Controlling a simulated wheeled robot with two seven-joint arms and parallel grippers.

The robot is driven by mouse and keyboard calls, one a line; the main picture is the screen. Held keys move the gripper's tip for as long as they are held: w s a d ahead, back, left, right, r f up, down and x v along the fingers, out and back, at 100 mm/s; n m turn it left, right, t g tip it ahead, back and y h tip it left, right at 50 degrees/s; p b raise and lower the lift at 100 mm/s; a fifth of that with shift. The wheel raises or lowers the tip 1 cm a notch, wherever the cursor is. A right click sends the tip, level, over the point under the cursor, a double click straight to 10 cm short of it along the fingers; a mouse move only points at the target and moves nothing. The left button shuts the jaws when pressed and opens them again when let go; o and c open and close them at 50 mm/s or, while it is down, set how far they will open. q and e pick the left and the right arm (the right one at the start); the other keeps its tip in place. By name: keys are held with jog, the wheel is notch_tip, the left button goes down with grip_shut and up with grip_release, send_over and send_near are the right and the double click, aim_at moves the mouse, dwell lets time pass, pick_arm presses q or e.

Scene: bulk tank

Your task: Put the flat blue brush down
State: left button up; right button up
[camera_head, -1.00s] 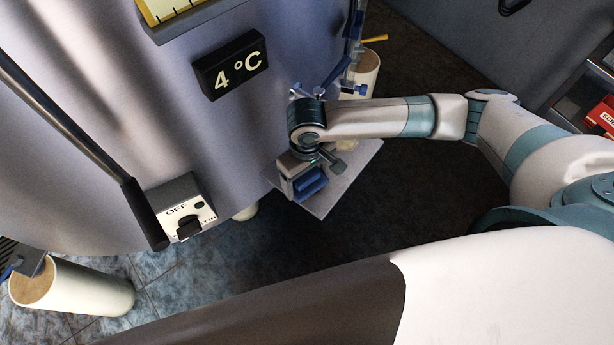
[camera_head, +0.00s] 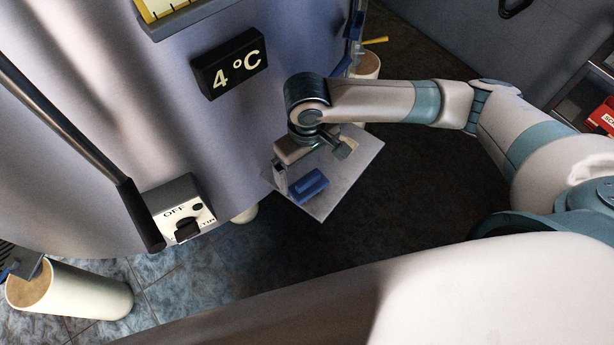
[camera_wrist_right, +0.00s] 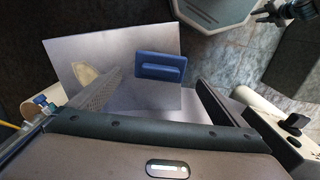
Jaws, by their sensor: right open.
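The flat blue brush (camera_head: 308,186) lies on a grey square shelf plate (camera_head: 335,194) beside the tank. In the right wrist view the brush (camera_wrist_right: 160,67) rests on the plate (camera_wrist_right: 85,50), beyond and between the fingers, apart from both. My right gripper (camera_wrist_right: 158,100) is open and empty. In the head view the right gripper (camera_head: 290,172) is above the plate, just up and left of the brush, its hand partly hiding the plate.
The tank wall (camera_head: 130,110) with a 4 °C display (camera_head: 229,63) and an OFF switch box (camera_head: 182,212) stands close left of the plate. A pale tan object (camera_wrist_right: 84,74) lies on the plate. Dark floor lies right of it.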

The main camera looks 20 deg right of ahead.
aim_at(307, 180)
notch_tip(307, 180, up, 6)
jog(key=shift+b, duration=0.35)
jog(key=shift+s, duration=0.1)
dwell(0.7)
